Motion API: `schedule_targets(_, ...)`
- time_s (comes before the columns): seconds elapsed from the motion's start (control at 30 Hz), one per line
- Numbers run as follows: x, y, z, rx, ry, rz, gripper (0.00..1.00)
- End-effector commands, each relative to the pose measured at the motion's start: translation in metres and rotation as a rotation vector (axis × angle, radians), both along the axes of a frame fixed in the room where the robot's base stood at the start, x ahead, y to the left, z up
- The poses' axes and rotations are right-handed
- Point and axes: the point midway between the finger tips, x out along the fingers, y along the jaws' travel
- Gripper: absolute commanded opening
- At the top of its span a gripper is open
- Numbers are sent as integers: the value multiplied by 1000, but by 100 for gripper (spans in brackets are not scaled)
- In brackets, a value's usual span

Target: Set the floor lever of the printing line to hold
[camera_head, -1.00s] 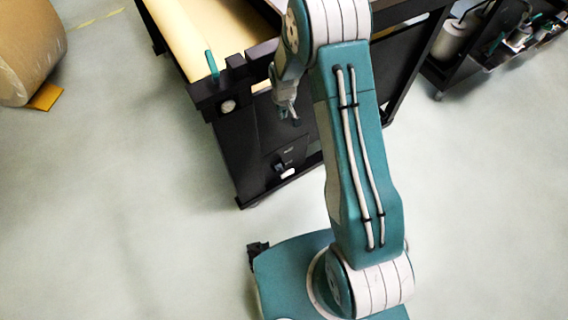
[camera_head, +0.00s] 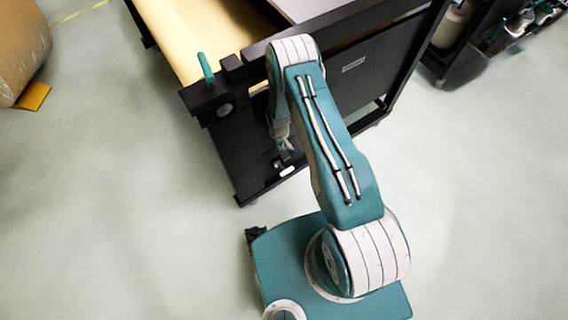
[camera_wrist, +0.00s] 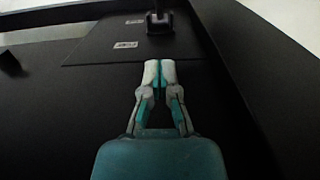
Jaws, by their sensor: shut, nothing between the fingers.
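The floor lever (camera_head: 287,171) sits low on the near side of the dark printing line (camera_head: 228,160); a pale tip shows in the head view. In the wrist view the lever (camera_wrist: 159,22) is a black piece on a dark plate (camera_wrist: 95,47), cut by the top edge. Two small pale labels are on the plate left of it; their writing is unreadable, and I cannot tell the lever's setting. My gripper (camera_wrist: 160,68) is shut and empty, its fingers toward the lever with a gap between. In the head view my gripper (camera_head: 284,148) is just above the lever.
A teal handle (camera_head: 206,68) stands on the line's upper corner, beside tan paper (camera_head: 205,35). A large kraft roll (camera_head: 18,45) with an orange wedge (camera_head: 34,97) lies far left. A dark rack (camera_head: 470,45) stands at the upper right. The floor is clear left and right.

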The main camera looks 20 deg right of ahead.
Motion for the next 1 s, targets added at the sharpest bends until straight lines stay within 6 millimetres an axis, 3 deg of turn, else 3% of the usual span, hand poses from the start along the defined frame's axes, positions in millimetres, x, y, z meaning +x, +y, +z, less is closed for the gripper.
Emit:
schedule_targets(0.17, -1, 0, -11, 0, 3, -1, 0)
schedule_targets(0.73, -4, -1, -104, 0, 2, -1, 0)
schedule_targets(1.0, -27, -9, -125, 0, 1, -1, 0)
